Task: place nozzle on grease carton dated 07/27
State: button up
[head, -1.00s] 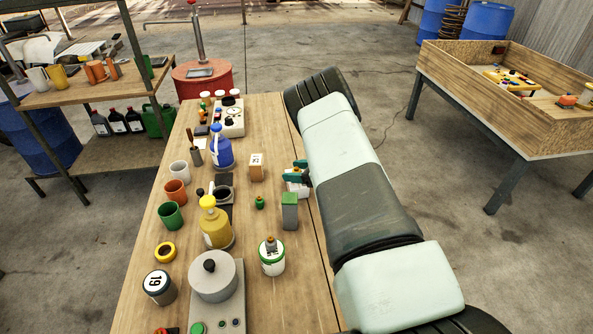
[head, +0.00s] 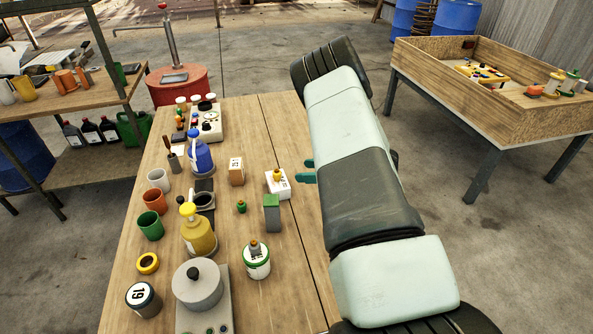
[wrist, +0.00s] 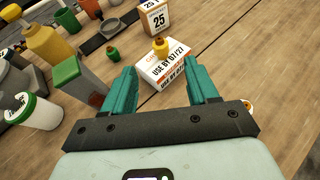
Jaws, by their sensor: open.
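The white grease carton (head: 284,188) lies on the bench, and its print in the wrist view (wrist: 164,72) reads USE BY 07/27. A yellow-orange nozzle (head: 277,175) stands upright on top of the carton; it also shows in the wrist view (wrist: 160,46), touching nothing of my gripper. My gripper (wrist: 161,70) is open and empty, its teal fingers spread on the near side of the carton. In the head view my arm hides most of the gripper; a teal finger (head: 307,171) shows just right of the carton.
A green-grey block (head: 272,214), a small green piece with an orange top (head: 241,206) and a white-green tin (head: 256,262) stand close by. A tan box marked 25 (wrist: 155,18) is beyond the carton.

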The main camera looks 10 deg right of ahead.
jog(key=w+d+r+m+t+h, duration=0.2)
jog(key=w+r+m+h, duration=0.15)
jog(key=r, duration=0.35)
jog(key=w+d+r+m+t+h, duration=0.1)
jog(key=w+r+m+t+h, duration=0.15)
jog(key=r+m, duration=0.35)
jog(key=s+d+r+m+h, duration=0.25)
jog(key=r+m+h, duration=0.25)
jog(key=r+m, duration=1)
jog(key=s+a+r+m+g+h, duration=0.1)
jog(key=s+a+r+m, duration=0.1)
jog(key=s+r+m, duration=0.4)
jog(key=s+a+r+m+g+h, duration=0.1)
jog(key=s+a+r+m+g, duration=0.15)
jog(key=s+m, duration=0.45)
jog(key=s+a+m+g+y, duration=0.1)
jog(key=s+a+m, duration=0.3)
jog(key=s, duration=0.8)
jog(key=s+a+f+m+g+y, duration=0.1)
jog(key=s+a+m, duration=0.3)
jog(key=s, duration=0.8)
jog(key=shift+a+f+g, duration=0.25)
jog(key=shift+a+g, duration=0.4)
jog(key=shift+g, duration=0.25)
